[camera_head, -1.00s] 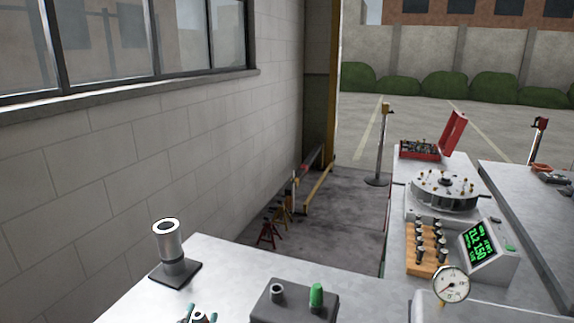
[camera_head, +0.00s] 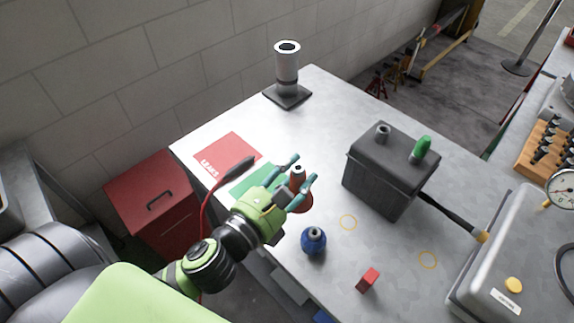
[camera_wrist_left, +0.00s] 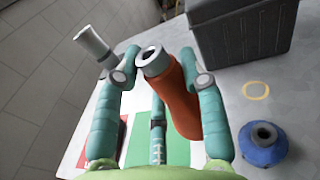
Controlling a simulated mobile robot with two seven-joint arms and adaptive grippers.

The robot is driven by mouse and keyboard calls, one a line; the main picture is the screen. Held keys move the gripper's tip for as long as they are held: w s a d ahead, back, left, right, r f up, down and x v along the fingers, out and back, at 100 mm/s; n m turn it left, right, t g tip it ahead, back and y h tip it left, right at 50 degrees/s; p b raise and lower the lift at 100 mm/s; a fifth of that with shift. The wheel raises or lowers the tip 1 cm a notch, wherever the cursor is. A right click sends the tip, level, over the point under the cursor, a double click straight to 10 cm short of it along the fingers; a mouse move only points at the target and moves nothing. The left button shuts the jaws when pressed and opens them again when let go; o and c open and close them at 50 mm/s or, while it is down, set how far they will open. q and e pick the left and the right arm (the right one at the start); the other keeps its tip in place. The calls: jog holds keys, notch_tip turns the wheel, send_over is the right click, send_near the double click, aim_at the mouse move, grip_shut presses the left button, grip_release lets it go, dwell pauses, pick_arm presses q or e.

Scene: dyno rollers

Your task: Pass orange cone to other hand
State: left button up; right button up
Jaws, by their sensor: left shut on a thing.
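The orange cone (camera_head: 303,201) has a pale grey top with a dark hole and shows partly behind my gripper in the head view. My left gripper (camera_head: 300,172) is shut on it, over the table near the green mat (camera_head: 243,186). In the left wrist view the orange cone (camera_wrist_left: 182,98) leans between the teal fingers of my left gripper (camera_wrist_left: 160,68), closest to the right finger. I cannot tell whether its base touches the table. My right gripper is not in view.
A blue cone-like piece (camera_head: 314,241) stands just in front of the gripper. A dark grey box (camera_head: 378,185) stands to the right, and a red block (camera_head: 368,279) lies nearer. A metal cylinder on a stand (camera_head: 287,68) is at the back. A red mat (camera_head: 226,152) lies left.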

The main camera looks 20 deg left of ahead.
pick_arm(q)
jog(key=w+d+r+m+g+h, duration=0.1)
jog(key=d+r+m+g+h, duration=0.1)
jog(key=d+m+g+h, duration=0.3)
jog(key=d+m+h, duration=0.2)
jog(key=d+h, duration=0.2)
jog(key=shift+r, duration=0.35)
jog(key=shift+w+d+r+m+g+h, duration=0.1)
jog(key=shift+d+r+m+g+h, duration=0.05)
jog(key=shift+d+m+g+h, duration=0.5)
jog(key=shift+w+d+r+m+g+h, duration=0.1)
jog(key=shift+d+r+m+g+h, duration=0.1)
jog(key=shift+d+m+g+h, duration=0.45)
jog(key=shift+w+d+r+m+g+h, duration=0.15)
jog(key=shift+d+m+g+h, duration=0.2)
jog(key=shift+d+g, duration=0.5)
